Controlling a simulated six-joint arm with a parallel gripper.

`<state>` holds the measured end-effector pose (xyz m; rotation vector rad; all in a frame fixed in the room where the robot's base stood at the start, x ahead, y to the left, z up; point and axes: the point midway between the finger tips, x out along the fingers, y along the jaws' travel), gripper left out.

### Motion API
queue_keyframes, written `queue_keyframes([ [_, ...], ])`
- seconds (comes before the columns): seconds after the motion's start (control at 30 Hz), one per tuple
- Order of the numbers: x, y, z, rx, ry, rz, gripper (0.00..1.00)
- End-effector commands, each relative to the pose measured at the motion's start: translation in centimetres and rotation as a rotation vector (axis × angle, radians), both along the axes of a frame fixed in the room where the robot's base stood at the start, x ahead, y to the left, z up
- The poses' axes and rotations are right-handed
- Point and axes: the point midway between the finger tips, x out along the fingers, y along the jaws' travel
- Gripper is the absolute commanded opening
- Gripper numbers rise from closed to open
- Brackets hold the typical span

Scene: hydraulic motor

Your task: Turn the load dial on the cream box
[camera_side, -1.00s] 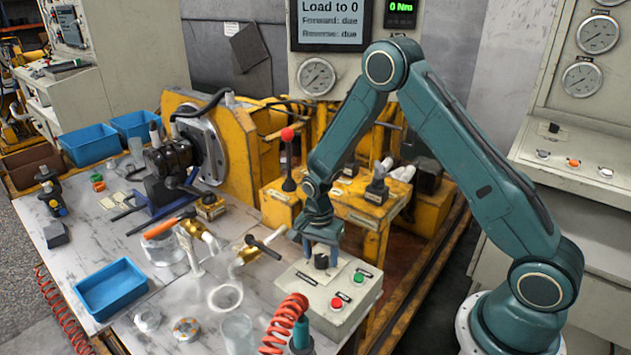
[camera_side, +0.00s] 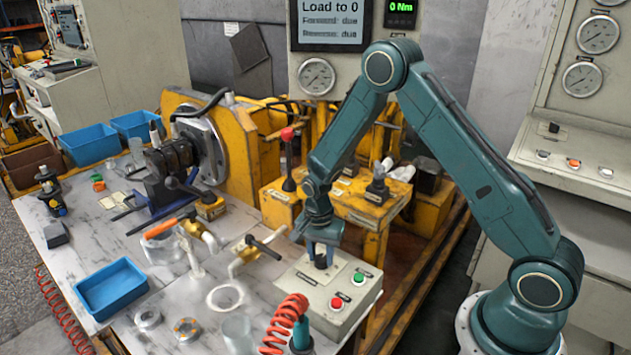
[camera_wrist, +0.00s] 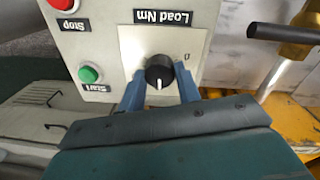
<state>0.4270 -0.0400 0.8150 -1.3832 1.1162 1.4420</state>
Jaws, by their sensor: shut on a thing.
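The cream box (camera_side: 312,286) stands at the front right of the bench, with a red button (camera_side: 337,303) and a green button (camera_side: 358,278) on its top. My gripper (camera_side: 320,252) points down over the box and is shut on the black load dial (camera_side: 320,262). In the wrist view the dial (camera_wrist: 159,71) sits between my two blue fingers (camera_wrist: 159,92), below the upside-down "Load Nm" label (camera_wrist: 168,17). The dial's white mark points down in that picture, towards my gripper. The screen (camera_side: 331,20) reads "Load to 0", and the green readout (camera_side: 400,8) shows 0 Nm.
A red coiled hose (camera_side: 283,325) stands close in front of the box. A black-handled valve (camera_side: 258,247) is to its left. A red-knobbed lever (camera_side: 288,160) rises behind. A blue tray (camera_side: 112,289) lies at the front left of the bench.

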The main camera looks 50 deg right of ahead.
Motion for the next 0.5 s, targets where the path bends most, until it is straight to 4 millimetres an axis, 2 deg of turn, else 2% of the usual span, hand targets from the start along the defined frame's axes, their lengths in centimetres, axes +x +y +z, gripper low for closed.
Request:
queue_keyframes([
  [0.5,-0.06,0.07,0.04,0.0,0.001,0.391,0.1],
])
